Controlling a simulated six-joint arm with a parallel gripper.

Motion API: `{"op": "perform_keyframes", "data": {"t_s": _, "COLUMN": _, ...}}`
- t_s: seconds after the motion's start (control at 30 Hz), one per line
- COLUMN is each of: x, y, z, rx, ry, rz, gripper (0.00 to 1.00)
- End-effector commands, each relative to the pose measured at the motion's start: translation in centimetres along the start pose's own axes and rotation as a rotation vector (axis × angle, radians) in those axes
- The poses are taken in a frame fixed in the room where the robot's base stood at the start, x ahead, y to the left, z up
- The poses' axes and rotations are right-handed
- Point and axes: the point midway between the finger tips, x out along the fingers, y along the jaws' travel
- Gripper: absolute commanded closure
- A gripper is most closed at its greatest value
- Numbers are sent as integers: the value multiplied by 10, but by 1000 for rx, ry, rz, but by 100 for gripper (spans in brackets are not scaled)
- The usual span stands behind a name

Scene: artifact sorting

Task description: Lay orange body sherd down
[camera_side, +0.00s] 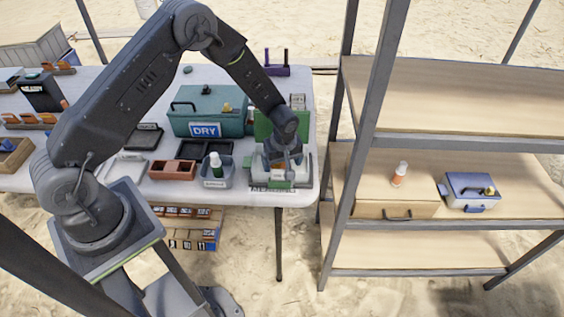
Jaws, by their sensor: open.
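My gripper (291,166) points down over a pale grey device (258,168) with a raised green panel (266,124), at the right end of the white table (301,199). Its jaws are open, though the fingers are small and partly merge with the device. I cannot make out an orange body sherd between or under them; the gripper and wrist hide part of the device. Small orange pieces (28,119) show in racks at the table's left side, too small to identify.
A metal-framed shelf (460,150) at right holds a blue case (470,190) and an orange-labelled bottle (399,174).

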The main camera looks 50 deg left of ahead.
Motion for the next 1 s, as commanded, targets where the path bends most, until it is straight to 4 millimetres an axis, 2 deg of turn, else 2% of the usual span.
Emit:
{"op": "perform_keyframes", "data": {"t_s": 0.17, "x": -16, "y": 1, "z": 0, "rx": -1, "ry": 2, "rz": 3, "gripper": 11}}
{"op": "perform_keyframes", "data": {"t_s": 0.5, "x": -90, "y": 5, "z": -1, "rx": -1, "ry": 3, "rz": 4, "gripper": 11}}
{"op": "perform_keyframes", "data": {"t_s": 0.63, "x": -114, "y": 5, "z": -1, "rx": -1, "ry": 3, "rz": 3, "gripper": 11}}
{"op": "perform_keyframes", "data": {"t_s": 0.8, "x": -132, "y": 4, "z": -1, "rx": -1, "ry": 2, "rz": 0, "gripper": 11}}
{"op": "perform_keyframes", "data": {"t_s": 1.0, "x": -139, "y": 4, "z": 0, "rx": 1, "ry": 2, "rz": 1, "gripper": 11}}
